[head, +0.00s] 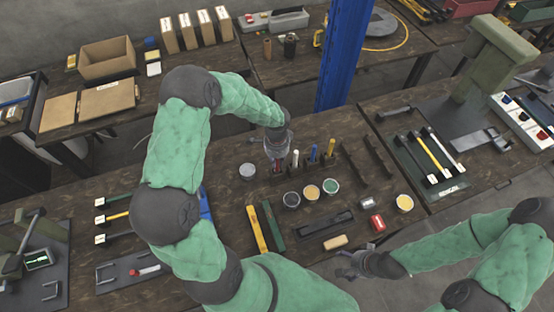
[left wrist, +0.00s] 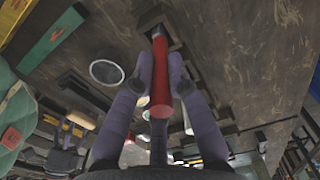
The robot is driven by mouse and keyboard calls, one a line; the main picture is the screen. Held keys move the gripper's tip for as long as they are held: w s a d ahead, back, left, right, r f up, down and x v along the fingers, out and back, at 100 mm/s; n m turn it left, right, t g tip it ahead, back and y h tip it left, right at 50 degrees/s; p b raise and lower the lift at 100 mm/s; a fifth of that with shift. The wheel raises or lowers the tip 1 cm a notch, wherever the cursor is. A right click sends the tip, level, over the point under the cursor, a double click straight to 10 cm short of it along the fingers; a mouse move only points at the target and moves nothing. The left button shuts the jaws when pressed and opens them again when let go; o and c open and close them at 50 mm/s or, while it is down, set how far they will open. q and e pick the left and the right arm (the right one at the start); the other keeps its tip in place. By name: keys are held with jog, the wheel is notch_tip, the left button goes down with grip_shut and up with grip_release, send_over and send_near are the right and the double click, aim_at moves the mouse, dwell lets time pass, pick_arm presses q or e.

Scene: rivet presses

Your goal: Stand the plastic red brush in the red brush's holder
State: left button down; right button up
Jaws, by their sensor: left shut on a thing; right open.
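The red brush (left wrist: 160,72) is between the two fingers of my left gripper (left wrist: 160,82), with its far end toward a dark holder (left wrist: 152,17) in the left wrist view. I cannot tell whether that end is inside the holder or just above it. In the head view my left gripper (head: 277,158) is shut on the red brush at the left end of a row of standing brushes, and it hides most of the brush. My right gripper (head: 347,265) is open and empty near the table's front edge.
Several pots, including an orange one (head: 311,192), stand in front. A yellow bar (head: 256,229) lies nearer.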

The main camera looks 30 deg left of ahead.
pick_arm(q)
jog(key=shift+f+b, duration=0.55)
jog(key=shift+f, duration=0.2)
dwell(0.3)
jog(key=c, duration=1.1)
grip_release()
jog(key=shift+c, duration=0.2)
jog(key=shift+r, duration=0.15)
notch_tip(320, 180, up, 12)
jog(key=shift+f, duration=0.15)
